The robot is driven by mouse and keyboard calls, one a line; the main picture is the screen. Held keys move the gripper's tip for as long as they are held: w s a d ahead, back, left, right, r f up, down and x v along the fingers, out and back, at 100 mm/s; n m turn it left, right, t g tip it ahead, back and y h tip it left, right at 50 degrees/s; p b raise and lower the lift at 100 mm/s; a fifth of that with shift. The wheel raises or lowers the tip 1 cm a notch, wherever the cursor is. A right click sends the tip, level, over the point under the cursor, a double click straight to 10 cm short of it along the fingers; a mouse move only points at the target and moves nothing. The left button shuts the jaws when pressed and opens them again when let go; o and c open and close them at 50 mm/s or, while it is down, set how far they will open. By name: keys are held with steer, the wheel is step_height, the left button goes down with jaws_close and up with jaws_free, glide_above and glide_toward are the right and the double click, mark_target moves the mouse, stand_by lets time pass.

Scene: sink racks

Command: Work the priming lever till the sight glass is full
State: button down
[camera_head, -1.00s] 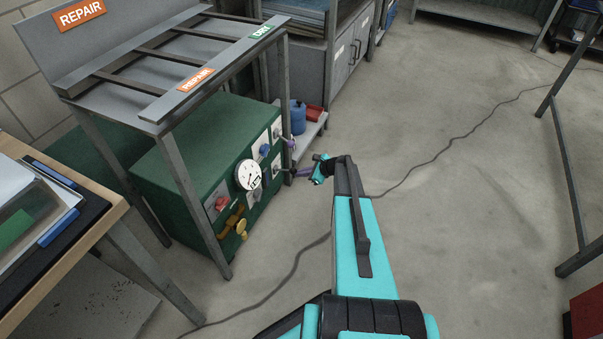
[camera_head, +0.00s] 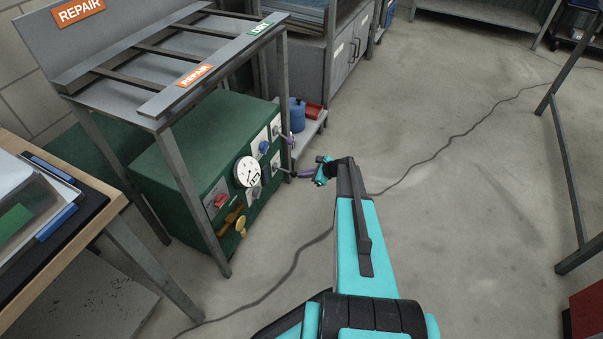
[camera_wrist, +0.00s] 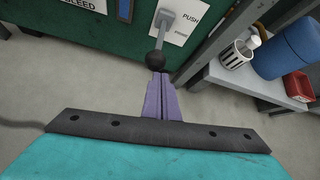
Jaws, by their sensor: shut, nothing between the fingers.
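A grey lever with a black ball knob (camera_wrist: 156,60) stands out from a white plate marked PUSH (camera_wrist: 186,22) on the green machine (camera_wrist: 110,28). My gripper (camera_wrist: 160,76) is shut and empty, its purple fingers pressed together. The fingertips are right at the near side of the knob, touching or almost touching it. In the head view my gripper (camera_head: 298,174) is at the right of the machine's front panel (camera_head: 228,200), beside the lever end. I cannot make out the sight glass or its level for sure.
A low shelf at the right holds a blue container (camera_wrist: 292,46), a striped cup (camera_wrist: 237,54) and a red box (camera_wrist: 298,86). A rack post (camera_wrist: 212,42) stands beside the lever.

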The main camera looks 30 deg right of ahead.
steer(key=p+v, duration=0.1)
steer(key=v, duration=0.8)
steer(key=shift+r+p, duration=0.3)
steer(key=shift+r, duration=0.35)
steer(key=s+a+n+g+p, duration=0.3)
steer(key=s+a+n, duration=0.15)
steer(key=a, duration=0.55)
steer(key=s+a+n+g+p, duration=0.35)
steer(key=s+a, duration=0.25)
steer(key=a, duration=0.4)
steer(key=s+a+n+g+p, duration=0.2)
steer(key=s+a+n, duration=0.3)
steer(key=a, duration=0.5)
steer(key=s+a+r+n+g+h+p, duration=0.1)
steer(key=s+a+r+n+g+p, duration=0.1)
steer(key=s+n, duration=0.3)
steer(key=s+a+r+n+g+h+p, duration=0.2)
steer(key=s+a+r+n+p, duration=0.1)
steer(key=s, duration=0.8)
steer(key=s+a+r+n+g+h+p, duration=0.1)
steer(key=s+a+r+n+g+p, duration=0.1)
steer(key=s+n, duration=0.4)
steer(key=shift+s+a+r+n+h+p, duration=0.4)
steer(key=shift+s+a+p, duration=0.35)
steer(key=shift+s+a, duration=0.25)
